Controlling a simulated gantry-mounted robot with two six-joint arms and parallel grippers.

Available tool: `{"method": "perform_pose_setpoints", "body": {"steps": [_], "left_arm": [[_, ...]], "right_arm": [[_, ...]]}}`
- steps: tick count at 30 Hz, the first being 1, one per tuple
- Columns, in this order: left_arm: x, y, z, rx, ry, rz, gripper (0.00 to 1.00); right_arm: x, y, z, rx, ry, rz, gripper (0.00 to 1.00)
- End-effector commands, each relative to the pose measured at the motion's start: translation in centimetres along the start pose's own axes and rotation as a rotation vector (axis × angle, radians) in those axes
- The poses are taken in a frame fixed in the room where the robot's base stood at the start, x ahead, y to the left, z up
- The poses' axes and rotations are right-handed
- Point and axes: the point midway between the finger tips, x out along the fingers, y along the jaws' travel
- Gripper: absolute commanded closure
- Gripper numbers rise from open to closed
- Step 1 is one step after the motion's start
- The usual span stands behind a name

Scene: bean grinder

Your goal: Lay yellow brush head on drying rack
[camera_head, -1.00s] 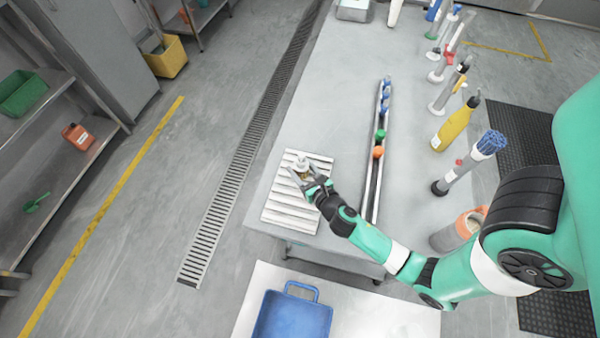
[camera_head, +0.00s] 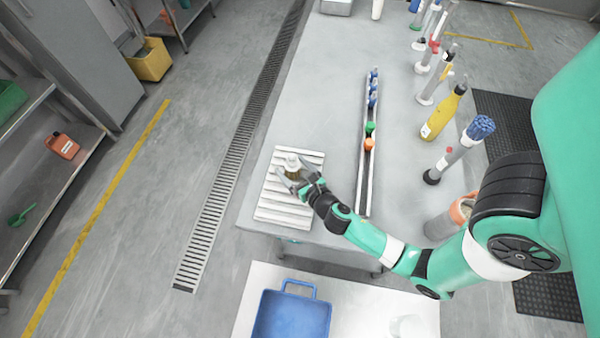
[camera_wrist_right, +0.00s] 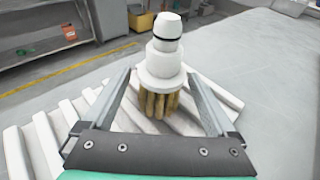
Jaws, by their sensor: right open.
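The brush head has a white stepped body with a dark ring and yellow-tan bristles. In the right wrist view the brush head (camera_wrist_right: 162,60) stands upright, bristles down, on the white slatted drying rack (camera_wrist_right: 42,140). In the head view the brush head (camera_head: 292,162) is on the rack (camera_head: 285,214) at the table's near left corner. My right gripper (camera_head: 290,178) is open at the brush head; in the wrist view its fingers (camera_wrist_right: 160,88) spread on either side, with gaps beside the bristles. My left gripper is not in view.
A narrow rail (camera_head: 365,180) with several coloured pieces runs right of the rack. A yellow bottle (camera_head: 441,115) and a blue-topped brush (camera_head: 462,148) stand further right. A blue tray (camera_head: 290,316) sits on a lower white surface in front. The table's middle is clear.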

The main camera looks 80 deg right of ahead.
Motion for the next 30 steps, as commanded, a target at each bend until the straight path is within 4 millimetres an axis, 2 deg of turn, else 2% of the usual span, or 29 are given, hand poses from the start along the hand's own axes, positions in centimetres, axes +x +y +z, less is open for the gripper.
{"method": "perform_pose_setpoints", "body": {"steps": [5, 9, 13, 21, 30], "left_arm": [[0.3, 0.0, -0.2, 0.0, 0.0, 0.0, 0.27], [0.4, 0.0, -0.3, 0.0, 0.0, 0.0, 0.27], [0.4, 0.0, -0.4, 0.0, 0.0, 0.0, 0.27], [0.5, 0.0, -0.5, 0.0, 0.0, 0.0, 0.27], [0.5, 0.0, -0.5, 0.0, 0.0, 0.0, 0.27]], "right_arm": [[-3.4, 0.1, -0.1, -0.004, 0.004, 0.005, 0.08], [-7.2, 0.1, -0.1, -0.006, 0.004, 0.009, 0.08], [-9.9, 0.1, -0.1, -0.005, 0.002, 0.009, 0.08], [-11.8, 0.0, 0.0, -0.001, 0.001, 0.002, 0.08], [-11.9, 0.0, 0.0, 0.0, 0.0, 0.0, 0.08]]}}
